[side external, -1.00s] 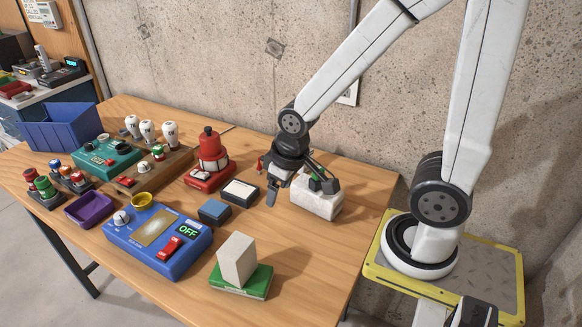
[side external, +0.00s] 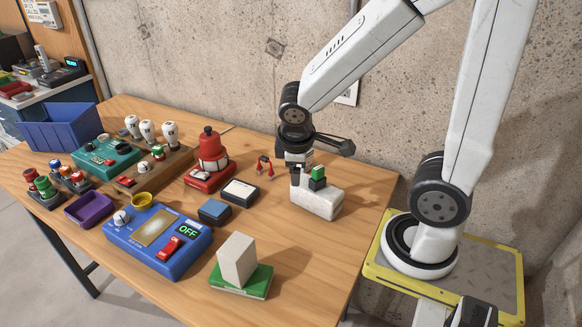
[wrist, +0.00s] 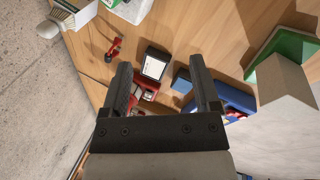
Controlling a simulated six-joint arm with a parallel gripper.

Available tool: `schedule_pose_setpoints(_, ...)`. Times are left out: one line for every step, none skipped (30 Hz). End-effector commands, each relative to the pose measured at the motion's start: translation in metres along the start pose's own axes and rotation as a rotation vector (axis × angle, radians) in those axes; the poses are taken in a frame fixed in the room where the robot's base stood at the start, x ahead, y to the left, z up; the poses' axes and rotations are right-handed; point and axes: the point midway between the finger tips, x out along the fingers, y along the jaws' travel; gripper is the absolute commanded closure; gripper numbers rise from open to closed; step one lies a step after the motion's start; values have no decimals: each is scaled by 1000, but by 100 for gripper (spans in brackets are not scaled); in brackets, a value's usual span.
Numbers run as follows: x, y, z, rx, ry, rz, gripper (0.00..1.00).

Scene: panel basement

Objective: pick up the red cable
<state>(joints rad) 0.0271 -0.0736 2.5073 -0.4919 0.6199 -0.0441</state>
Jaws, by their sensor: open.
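In the wrist view the red cable (wrist: 113,49) is at the upper left, outside the left finger. My gripper (side external: 318,162) is above the white block, to the right of the cable and apart from it. In the wrist view my gripper (wrist: 161,75) is open, with nothing between its fingers.
The white block (side external: 318,204) carries a small green and black piece (side external: 317,176). A red beacon (side external: 209,160), black-edged box (side external: 240,191), blue box (side external: 214,211) and blue control panel (side external: 157,240) stand to the left. Bare table lies around the cable's front.

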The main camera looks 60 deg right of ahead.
Motion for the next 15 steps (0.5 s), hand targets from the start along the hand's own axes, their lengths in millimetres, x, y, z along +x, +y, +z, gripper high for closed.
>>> schedule_pose_setpoints(3,6,3,-51,-21,28,21)
schedule_pose_setpoints(5,9,4,-84,-32,46,21)
schedule_pose_setpoints(7,14,6,-126,-48,70,21)
schedule_pose_setpoints(8,18,8,-159,-59,88,21)
schedule_pose_setpoints(9,21,9,-193,-70,107,21)
schedule_pose_setpoints(11,26,10,-237,-85,130,21)
schedule_pose_setpoints(12,30,11,-271,-96,148,21)
schedule_pose_setpoints(13,34,11,-304,-107,166,21)
schedule_pose_setpoints(14,39,12,-348,-122,190,21)
schedule_pose_setpoints(15,42,13,-381,-133,207,21)
schedule_pose_setpoints(16,46,13,-414,-144,225,21)
schedule_pose_setpoints(17,51,13,-458,-157,249,21)
schedule_pose_setpoints(17,55,13,-491,-168,267,21)
schedule_pose_setpoints(18,58,13,-525,-179,284,21)
schedule_pose_setpoints(19,63,12,-570,-193,308,21)
